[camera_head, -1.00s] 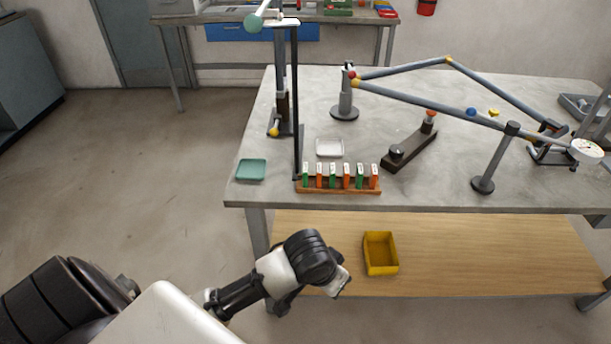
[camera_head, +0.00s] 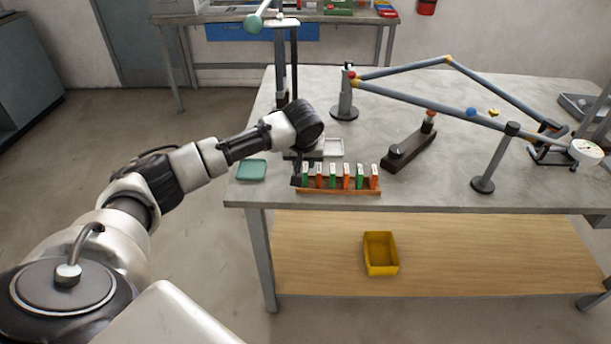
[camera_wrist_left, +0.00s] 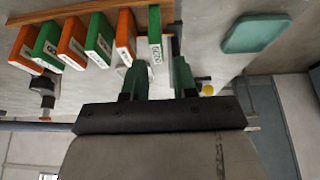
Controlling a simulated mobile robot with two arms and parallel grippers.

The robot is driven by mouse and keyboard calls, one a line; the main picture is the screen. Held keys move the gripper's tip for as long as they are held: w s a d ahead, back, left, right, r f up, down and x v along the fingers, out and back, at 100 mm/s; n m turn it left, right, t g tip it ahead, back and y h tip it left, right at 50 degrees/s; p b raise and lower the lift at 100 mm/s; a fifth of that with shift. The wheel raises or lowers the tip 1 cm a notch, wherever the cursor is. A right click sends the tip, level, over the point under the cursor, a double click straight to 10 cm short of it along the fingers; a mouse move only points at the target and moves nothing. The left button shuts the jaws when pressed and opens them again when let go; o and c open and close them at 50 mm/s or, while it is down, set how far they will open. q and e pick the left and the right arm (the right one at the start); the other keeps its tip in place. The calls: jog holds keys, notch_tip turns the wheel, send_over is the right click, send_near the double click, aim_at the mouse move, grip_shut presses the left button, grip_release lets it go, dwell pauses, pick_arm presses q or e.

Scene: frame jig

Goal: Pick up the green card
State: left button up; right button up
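A wooden rack (camera_head: 338,191) on the table holds a row of upright cards, green and orange by turns. The leftmost green card (camera_head: 305,178) also shows in the left wrist view (camera_wrist_left: 155,36). Other green cards (camera_head: 333,174) (camera_head: 360,176) stand between orange cards (camera_head: 319,175). My left gripper (camera_head: 298,178) is at the rack's left end. The end green card stands beyond the tips, roughly in line with the gap. My right gripper is not in view.
A teal tray (camera_head: 251,170) lies left of the rack. A white tray (camera_head: 333,148) sits behind it, partly hidden by my wrist. A dark post (camera_wrist_left: 177,42) stands close beside the end card. A jointed bar frame (camera_head: 430,105) spans the table's right side.

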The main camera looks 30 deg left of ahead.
aim_at(305, 168)
pick_arm(q)
jog(key=x, duration=0.6)
jog(key=shift+w+d+f+p, duration=0.1)
jog(key=shift+d+f+p, duration=0.05)
jog(key=shift+f+p, duration=0.15)
jog(key=shift+c, duration=0.2)
grip_shut()
